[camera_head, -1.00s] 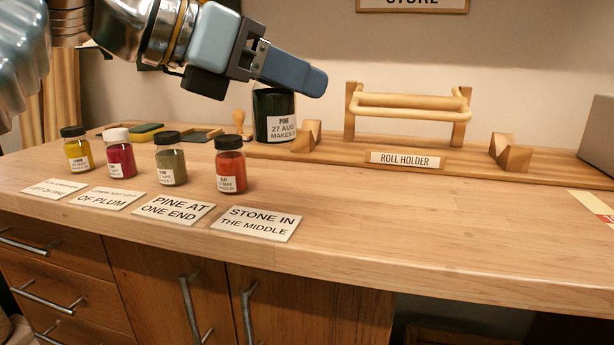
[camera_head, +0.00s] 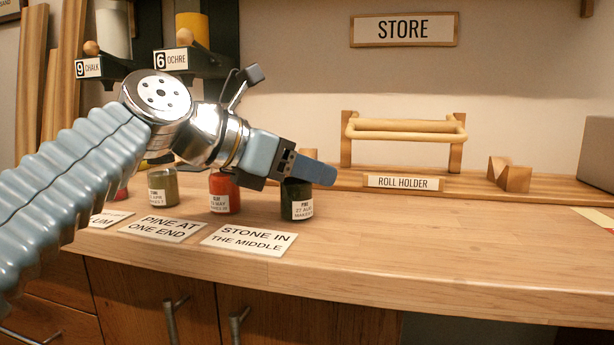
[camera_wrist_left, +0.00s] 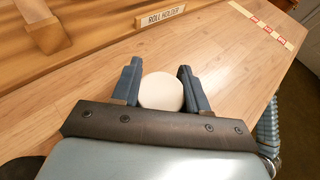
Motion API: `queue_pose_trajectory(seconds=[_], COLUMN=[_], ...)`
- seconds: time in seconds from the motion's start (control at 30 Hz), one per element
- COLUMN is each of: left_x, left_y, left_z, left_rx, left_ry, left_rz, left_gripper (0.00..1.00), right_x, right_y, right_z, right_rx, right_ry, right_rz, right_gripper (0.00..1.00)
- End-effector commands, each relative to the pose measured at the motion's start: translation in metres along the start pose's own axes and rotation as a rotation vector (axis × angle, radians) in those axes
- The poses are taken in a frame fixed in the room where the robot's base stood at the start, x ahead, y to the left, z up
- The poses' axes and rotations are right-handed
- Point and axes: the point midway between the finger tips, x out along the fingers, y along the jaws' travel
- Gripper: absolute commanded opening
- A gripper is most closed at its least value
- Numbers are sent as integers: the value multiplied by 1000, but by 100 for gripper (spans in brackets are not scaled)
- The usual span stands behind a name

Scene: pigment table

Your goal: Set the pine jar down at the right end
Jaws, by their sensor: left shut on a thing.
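The pine jar (camera_head: 297,201), dark green with a white label reading PINE, is upright at the right of the jar row, beside the orange-red jar (camera_head: 226,194) with a gap between them. Its base is at or just above the bench top; I cannot tell which. My left gripper (camera_head: 312,170) is shut on it from above. In the left wrist view its round white lid (camera_wrist_left: 161,92) sits between the two fingers of the gripper (camera_wrist_left: 158,86). The olive jar (camera_head: 163,188) stands further left. A crimson jar (camera_head: 121,195) is mostly hidden by my arm. My right gripper is out of view.
Cards reading PINE AT ONE END (camera_head: 163,228) and STONE IN THE MIDDLE (camera_head: 249,239) lie in front of the jars. The wooden roll holder (camera_head: 403,130) stands behind. The bench (camera_head: 430,240) right of the pine jar is clear.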

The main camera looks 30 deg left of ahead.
Motion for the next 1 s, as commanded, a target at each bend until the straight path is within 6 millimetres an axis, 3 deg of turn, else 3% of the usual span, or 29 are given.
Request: queue_pose_trajectory(seconds=[0.17,0.2,0.37,0.73,1.0], left_x=[1,0,0,-7,-65], left_y=[0,0,0,0,0], left_z=[-2,-1,-1,2,4], left_rx=[0,-1,0,0,0], left_ry=[0,0,0,-2,-3], left_rz=[0,0,0,2,2], left_gripper=[10,48,70,70,70], right_x=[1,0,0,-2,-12], right_y=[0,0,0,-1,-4], right_z=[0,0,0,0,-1], right_rx=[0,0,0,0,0], right_ry=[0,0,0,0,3], right_rz=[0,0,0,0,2], right_gripper=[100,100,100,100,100])
